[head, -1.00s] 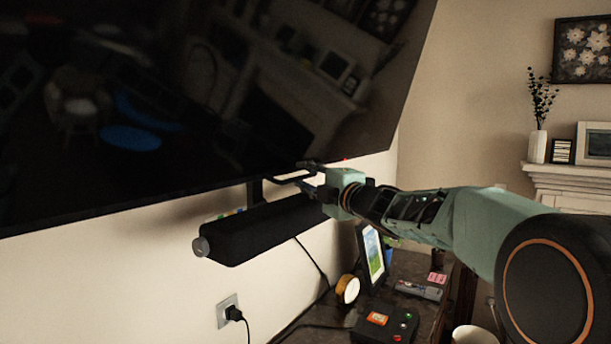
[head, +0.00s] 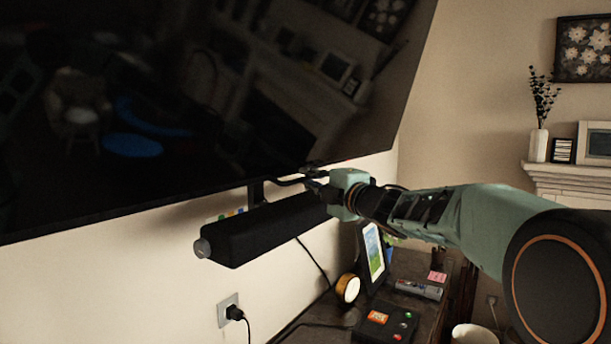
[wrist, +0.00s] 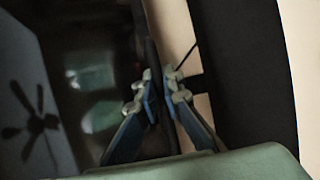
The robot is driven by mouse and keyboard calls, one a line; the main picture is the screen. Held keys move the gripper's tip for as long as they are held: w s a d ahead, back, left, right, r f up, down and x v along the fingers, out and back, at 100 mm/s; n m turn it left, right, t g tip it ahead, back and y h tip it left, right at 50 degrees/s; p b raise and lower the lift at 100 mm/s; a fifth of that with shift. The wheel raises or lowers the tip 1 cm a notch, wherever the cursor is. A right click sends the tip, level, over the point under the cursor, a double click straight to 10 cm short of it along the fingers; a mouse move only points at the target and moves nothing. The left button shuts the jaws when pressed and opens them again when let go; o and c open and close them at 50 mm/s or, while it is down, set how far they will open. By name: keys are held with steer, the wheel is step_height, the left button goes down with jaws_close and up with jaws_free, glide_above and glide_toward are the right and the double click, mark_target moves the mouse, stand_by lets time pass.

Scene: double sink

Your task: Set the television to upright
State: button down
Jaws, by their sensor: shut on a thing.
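The television (head: 180,110) is a large black panel on the wall, filling the upper left of the head view, with a room mirrored in its glossy screen. Its screen also shows at the left of the wrist view (wrist: 85,80). My gripper (head: 308,176) is at its lower edge, right of the middle. In the wrist view my gripper (wrist: 163,92) has its two blue-padded fingers on either side of the thin dark edge, shut on it. In the head view the fingertips are small and dark against the screen, so the exact contact is hard to see.
A long black soundbar (head: 262,228) lies just below the television, close under my gripper. A dark table (head: 410,315) below holds a picture frame (head: 374,252), a round lamp (head: 347,289) and a button box (head: 386,324). A mantel (head: 568,170) stands at right.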

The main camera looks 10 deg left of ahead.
steer(key=s+d+h+p, duration=0.1)
steer(key=s+d, duration=0.3)
steer(key=d, duration=0.7)
steer(key=shift+d+f, duration=0.2)
steer(key=c, duration=2.5)
jaws_free()
steer(key=o, duration=0.5)
steer(key=shift+s+d+r, duration=0.15)
steer(key=shift+s+d, duration=0.1)
steer(key=shift+d, duration=0.05)
steer(key=shift+c, duration=0.2)
steer(key=shift+w+a, duration=0.1)
steer(key=shift+a, duration=0.1)
steer(key=v, duration=1.2)
